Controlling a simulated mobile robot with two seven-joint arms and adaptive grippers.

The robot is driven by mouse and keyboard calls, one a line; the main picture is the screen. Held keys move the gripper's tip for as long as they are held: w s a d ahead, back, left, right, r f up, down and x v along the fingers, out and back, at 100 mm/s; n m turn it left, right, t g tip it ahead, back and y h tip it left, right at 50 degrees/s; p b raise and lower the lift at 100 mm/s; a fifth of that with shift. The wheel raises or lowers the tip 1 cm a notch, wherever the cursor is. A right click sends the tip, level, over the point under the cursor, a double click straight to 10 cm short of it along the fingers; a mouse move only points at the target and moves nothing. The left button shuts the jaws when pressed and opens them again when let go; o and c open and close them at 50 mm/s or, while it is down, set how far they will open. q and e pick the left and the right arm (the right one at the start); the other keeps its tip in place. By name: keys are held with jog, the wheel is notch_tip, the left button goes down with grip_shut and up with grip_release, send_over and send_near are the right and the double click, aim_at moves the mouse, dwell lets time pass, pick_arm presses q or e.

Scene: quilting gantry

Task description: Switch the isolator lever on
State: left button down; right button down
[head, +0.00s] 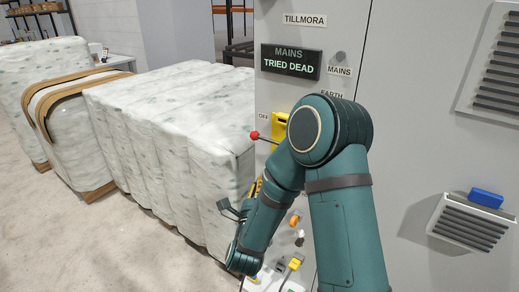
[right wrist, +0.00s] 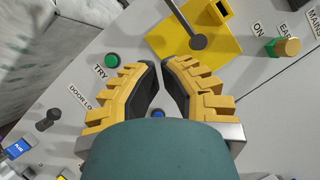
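The isolator lever (head: 254,135) has a red ball knob and sticks out to the left from a yellow plate (head: 281,128) on the grey cabinet, just below the OFF label. In the right wrist view its dark rod and round pivot (right wrist: 197,42) cross the yellow plate (right wrist: 228,42); the red knob is out of that picture. My right gripper (right wrist: 162,64) has yellow fingers with black pads, a narrow gap apart, with nothing between them. In the head view this gripper (head: 257,186) is mostly hidden behind my arm, below the lever and apart from it. My left gripper is not in view.
The cabinet (head: 420,60) has a display (head: 291,62) reading MAINS TRIED DEAD. A green TRY button (right wrist: 112,60), a green-and-brass knob (right wrist: 283,47) and a black knob (right wrist: 48,120) are near the gripper. Wrapped bales (head: 180,130) stand close at the left.

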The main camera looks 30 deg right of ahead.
aim_at(267, 140)
jog(key=w+a+r+p+x, duration=0.1)
jog(key=a+p+x, duration=0.1)
jog(key=x, duration=1)
jog(key=shift+w+d+r+p, duration=0.2)
jog(key=shift+w+d+p, duration=0.05)
jog(key=shift+w+p, duration=0.3)
